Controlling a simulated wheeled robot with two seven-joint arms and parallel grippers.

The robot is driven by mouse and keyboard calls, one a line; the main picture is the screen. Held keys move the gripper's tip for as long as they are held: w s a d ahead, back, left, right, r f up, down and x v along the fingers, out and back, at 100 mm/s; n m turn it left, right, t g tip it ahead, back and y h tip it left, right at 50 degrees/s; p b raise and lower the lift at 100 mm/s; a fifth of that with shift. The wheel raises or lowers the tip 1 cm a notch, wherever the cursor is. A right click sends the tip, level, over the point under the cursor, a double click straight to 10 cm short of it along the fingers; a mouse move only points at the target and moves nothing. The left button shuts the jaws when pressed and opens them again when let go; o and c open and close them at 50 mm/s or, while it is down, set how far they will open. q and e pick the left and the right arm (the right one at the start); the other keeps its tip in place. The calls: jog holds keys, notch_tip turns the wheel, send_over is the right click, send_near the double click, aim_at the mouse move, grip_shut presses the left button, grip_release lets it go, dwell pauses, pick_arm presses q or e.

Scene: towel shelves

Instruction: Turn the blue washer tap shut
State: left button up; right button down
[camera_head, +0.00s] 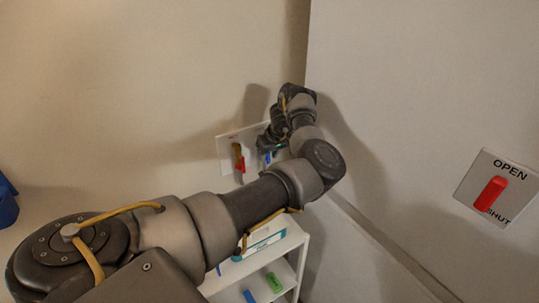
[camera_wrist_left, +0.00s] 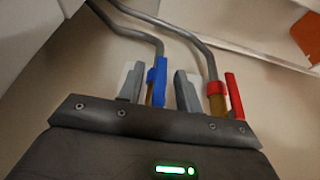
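The blue washer tap (camera_wrist_left: 158,80) has an upright blue lever on a brass body with a grey pipe. In the left wrist view it stands between the two grey fingers of my left gripper (camera_wrist_left: 160,77). The fingers are apart, with gaps on both sides of the lever, so I see no firm grip. In the head view, a bit of the blue tap (camera_head: 268,157) shows just below my left gripper (camera_head: 270,145), at the wall plate (camera_head: 226,152). My right gripper is in neither view.
A red-handled tap (camera_wrist_left: 234,96) stands just right of the gripper, also seen in the head view (camera_head: 240,160). A white shelf (camera_head: 290,245) with coloured items is below my arm. A red lever on an OPEN/SHUT plate (camera_head: 472,188) is on the right wall.

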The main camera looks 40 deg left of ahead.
pick_arm(q)
jog(key=shift+c, duration=0.4)
grip_shut()
jog(key=shift+r+t, duration=0.1)
jog(key=shift+t, duration=0.6)
jog(key=shift+o, duration=0.4)
grip_release()
jog(key=b+v, duration=0.1)
jog(key=v, duration=0.9)
jog(key=shift+r, duration=0.35)
jog(key=shift+a, duration=0.1)
